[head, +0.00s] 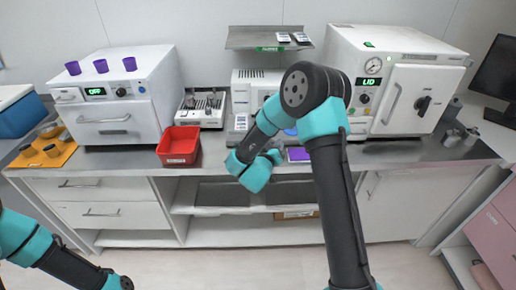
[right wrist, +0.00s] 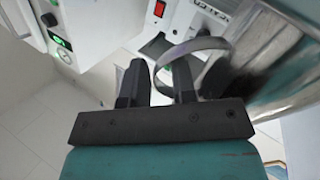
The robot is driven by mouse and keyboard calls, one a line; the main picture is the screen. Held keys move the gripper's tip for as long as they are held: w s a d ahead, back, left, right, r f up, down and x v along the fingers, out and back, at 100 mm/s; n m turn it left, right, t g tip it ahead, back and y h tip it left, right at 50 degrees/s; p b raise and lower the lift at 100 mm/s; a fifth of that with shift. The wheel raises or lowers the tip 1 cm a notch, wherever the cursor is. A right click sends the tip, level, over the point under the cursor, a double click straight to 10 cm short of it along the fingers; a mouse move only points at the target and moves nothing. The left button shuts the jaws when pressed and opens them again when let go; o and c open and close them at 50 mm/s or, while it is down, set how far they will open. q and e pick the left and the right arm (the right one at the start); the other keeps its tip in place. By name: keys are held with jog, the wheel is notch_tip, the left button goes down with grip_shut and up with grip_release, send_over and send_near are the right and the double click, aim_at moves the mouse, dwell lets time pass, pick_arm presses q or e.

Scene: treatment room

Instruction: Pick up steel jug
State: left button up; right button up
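The steel jug (right wrist: 278,62) shows large and close at the right of the right wrist view, a shiny metal body with a curved band handle (right wrist: 205,45). My right gripper (right wrist: 159,80) has its two dark fingers apart. The handle's loop reaches over the right finger and toward the gap between the fingers; I cannot tell whether they touch. In the head view my right gripper (head: 258,168) is at the counter's front middle, and my arm hides most of the jug. My left arm enters at the lower left; its gripper is out of frame.
A red bin (head: 178,158) stands on the counter (head: 345,158) to the left. A white autoclave (head: 400,90) stands to the right, a white oven (head: 115,112) with purple cups at left. A rack (head: 203,104), a purple item (head: 298,154) and a raised shelf (head: 255,40) are near.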

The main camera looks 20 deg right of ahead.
jog(key=shift+c, duration=0.4)
grip_shut()
jog(key=shift+r, duration=0.15)
dwell(0.4)
jog(key=shift+r, duration=1.75)
jog(key=s+a+r, duration=0.1)
jog(key=s+a, duration=0.7)
jog(key=s, duration=0.5)
jog(key=shift+s+a+r, duration=0.15)
jog(key=shift+s, duration=0.1)
dwell(1.5)
